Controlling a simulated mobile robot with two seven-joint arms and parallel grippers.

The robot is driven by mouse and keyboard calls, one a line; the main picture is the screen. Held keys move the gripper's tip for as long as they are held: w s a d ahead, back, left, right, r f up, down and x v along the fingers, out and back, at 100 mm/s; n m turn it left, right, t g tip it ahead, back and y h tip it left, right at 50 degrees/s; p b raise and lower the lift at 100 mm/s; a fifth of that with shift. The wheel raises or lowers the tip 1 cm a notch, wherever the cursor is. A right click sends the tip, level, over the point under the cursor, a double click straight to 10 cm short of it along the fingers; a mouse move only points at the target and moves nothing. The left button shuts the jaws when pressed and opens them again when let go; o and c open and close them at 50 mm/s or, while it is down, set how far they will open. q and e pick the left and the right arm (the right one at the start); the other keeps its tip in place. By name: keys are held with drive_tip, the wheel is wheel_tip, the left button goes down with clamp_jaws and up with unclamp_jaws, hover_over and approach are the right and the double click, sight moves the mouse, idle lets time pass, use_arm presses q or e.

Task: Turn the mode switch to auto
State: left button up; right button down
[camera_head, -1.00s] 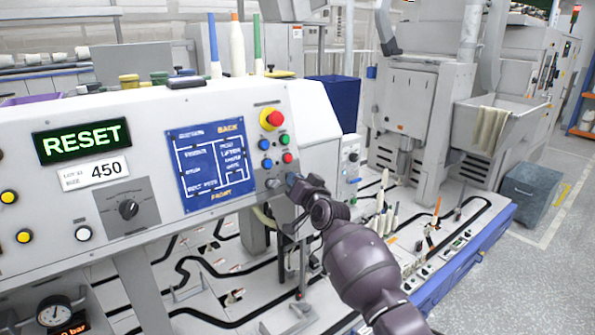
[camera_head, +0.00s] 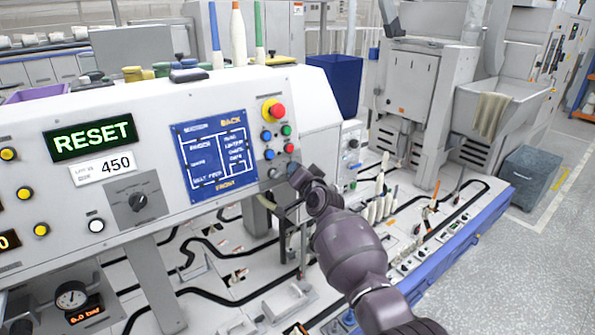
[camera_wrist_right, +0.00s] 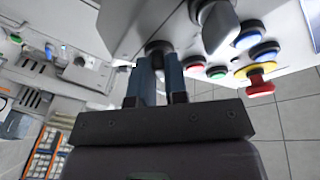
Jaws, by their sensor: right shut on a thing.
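My right gripper (camera_head: 293,171) is at the lower right corner of the grey control panel (camera_head: 110,232). In the right wrist view its two blue fingers (camera_wrist_right: 160,82) are shut on a small dark knob (camera_wrist_right: 158,48) on the panel face. The fingers hide most of this knob, so its setting and any label cannot be read. A light grey knob (camera_head: 272,173) sits just left of the gripper. A larger black rotary knob (camera_head: 137,201) on a grey plate is farther left, away from the gripper. My left gripper is not in view.
Close to the gripper are coloured push buttons, including a red one (camera_head: 289,148), and a red emergency stop (camera_head: 277,111) on yellow. A green RESET display (camera_head: 93,138) is at the left. Machine bed with upright bobbins (camera_head: 375,208) lies below right.

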drive_tip(key=c, duration=1.1)
unclamp_jaws()
drive_tip(key=shift+c, duration=0.2)
drive_tip(key=shift+s, duration=0.1)
drive_tip(key=v, duration=1)
drive_tip(key=shift+s+d+p, duration=0.15)
drive_tip(key=shift+s+p, duration=0.1)
drive_tip(key=shift+p, duration=0.1)
